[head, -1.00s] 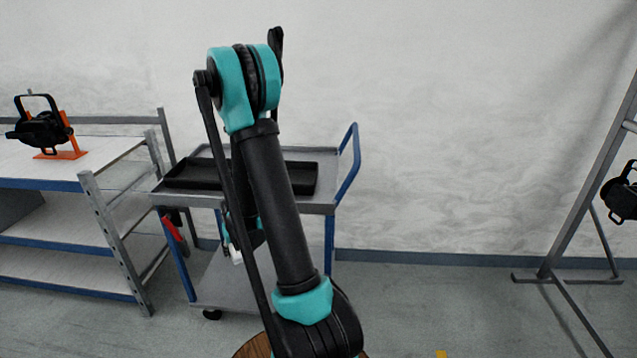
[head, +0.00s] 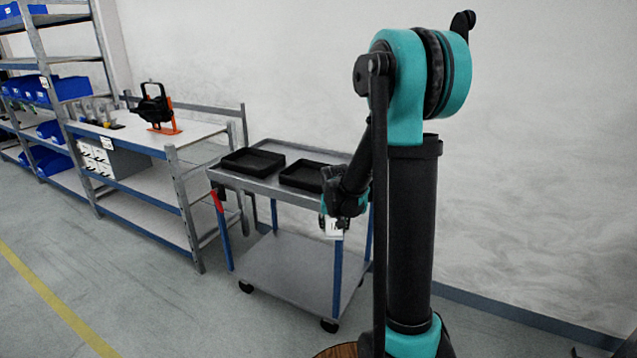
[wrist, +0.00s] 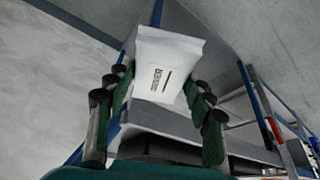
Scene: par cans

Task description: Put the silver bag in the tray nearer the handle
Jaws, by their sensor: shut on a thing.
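The silver bag (wrist: 172,52), pale with a small printed label, is between the fingers of my gripper (wrist: 160,82) in the wrist view. My gripper is shut on it. In the head view the bag (head: 334,228) hangs below my gripper (head: 335,217), in front of the cart's near side and lower than its top. Two black trays stand on the grey cart (head: 333,156): a left tray (head: 246,173) and a right tray (head: 298,186). Both look empty. My arm covers the cart's right end, and the handle does not show now.
A workbench (head: 190,132) with a black lamp (head: 153,105) on an orange stand is left of the cart. Shelving with blue bins (head: 70,88) stands further left. A red object (head: 217,201) hangs at the cart's left leg. The floor in front is clear.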

